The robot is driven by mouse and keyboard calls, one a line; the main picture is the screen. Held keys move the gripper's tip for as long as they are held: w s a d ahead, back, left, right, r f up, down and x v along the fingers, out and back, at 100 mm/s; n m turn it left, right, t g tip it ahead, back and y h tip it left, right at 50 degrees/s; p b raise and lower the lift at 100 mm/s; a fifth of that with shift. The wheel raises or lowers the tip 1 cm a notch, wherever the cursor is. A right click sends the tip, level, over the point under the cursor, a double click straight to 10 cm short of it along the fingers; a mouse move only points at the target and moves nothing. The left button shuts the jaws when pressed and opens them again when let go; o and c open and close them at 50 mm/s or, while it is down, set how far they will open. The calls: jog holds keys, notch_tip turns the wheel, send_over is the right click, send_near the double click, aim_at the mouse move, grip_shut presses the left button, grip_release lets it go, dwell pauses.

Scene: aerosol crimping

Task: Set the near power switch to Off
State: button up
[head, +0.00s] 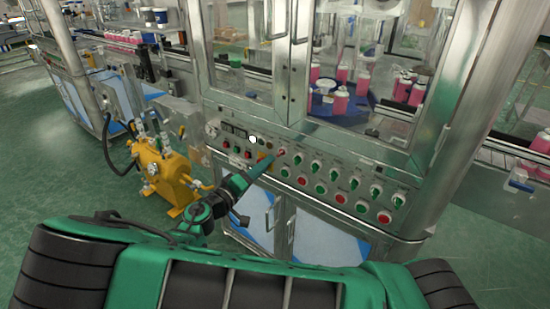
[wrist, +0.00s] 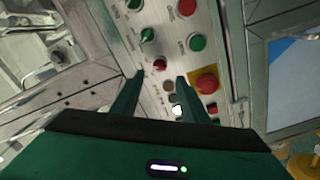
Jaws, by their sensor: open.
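The control panel (head: 330,180) is on the front of the machine's steel cabinet. A small red rotary knob (head: 281,153) sits at the left end of its row of green knobs, and I take it to be the power switch. The red knob (wrist: 160,64) also shows in the wrist view, just beyond the gap between my fingertips. My gripper (head: 268,161) is open and empty, pointing at the panel close to this knob. In the wrist view my gripper (wrist: 160,79) has one finger to each side of the knob's line. I cannot tell the knob's exact setting or whether a finger touches it.
A red emergency button (wrist: 207,84) on a yellow plate sits right beside my right finger. Green knobs (wrist: 147,35) and red buttons (head: 302,181) crowd the panel. A yellow pump unit (head: 165,175) stands on the floor at left. Glass doors (head: 350,60) are above the panel.

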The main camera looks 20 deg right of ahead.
aim_at(278, 155)
jog(key=x, duration=0.7)
grip_shut()
